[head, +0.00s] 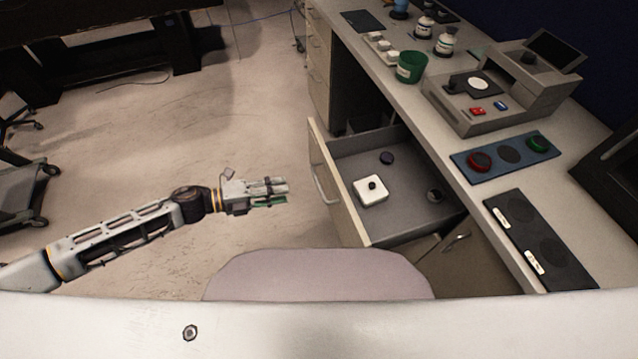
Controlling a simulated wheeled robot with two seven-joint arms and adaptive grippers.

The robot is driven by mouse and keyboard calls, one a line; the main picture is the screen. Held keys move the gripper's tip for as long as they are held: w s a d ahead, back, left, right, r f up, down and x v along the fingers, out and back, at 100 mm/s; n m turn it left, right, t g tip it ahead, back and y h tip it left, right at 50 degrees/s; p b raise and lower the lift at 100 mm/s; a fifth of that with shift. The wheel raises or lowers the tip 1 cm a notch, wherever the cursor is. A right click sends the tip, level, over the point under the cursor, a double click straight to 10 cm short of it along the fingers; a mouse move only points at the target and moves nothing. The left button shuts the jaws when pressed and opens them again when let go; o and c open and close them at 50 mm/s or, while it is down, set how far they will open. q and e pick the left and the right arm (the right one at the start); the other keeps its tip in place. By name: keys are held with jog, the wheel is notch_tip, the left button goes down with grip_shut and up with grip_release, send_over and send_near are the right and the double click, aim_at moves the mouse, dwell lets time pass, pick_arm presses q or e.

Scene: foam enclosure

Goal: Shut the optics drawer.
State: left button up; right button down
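The optics drawer (440,212) is pulled well out from the bench, with its front panel (335,188) and handle (322,178) facing left. Inside lie a white square block with a dark knob (370,190) and two small dark round pieces, one farther back (386,158) and one at the right (435,196). My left gripper (284,192) is in the air left of the drawer front, pointing right at it, with a gap between them. Its fingers are small here and their opening is unclear. Nothing clearly shows in it. My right gripper is out of view.
The bench top (470,140) carries a grey instrument (500,95), a green cup (411,66), bottles, a blue mat with round pieces (508,155) and a black plate (540,240). A cart (22,190) stands far left. The floor left of the drawer is clear.

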aim_at(319, 183)
pick_arm(q)
jog(key=shift+p+x, duration=0.45)
jog(key=shift+x, duration=5.6)
jog(key=shift+d, duration=0.2)
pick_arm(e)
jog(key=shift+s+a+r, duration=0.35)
pick_arm(q)
jog(key=shift+c, duration=1.1)
grip_shut()
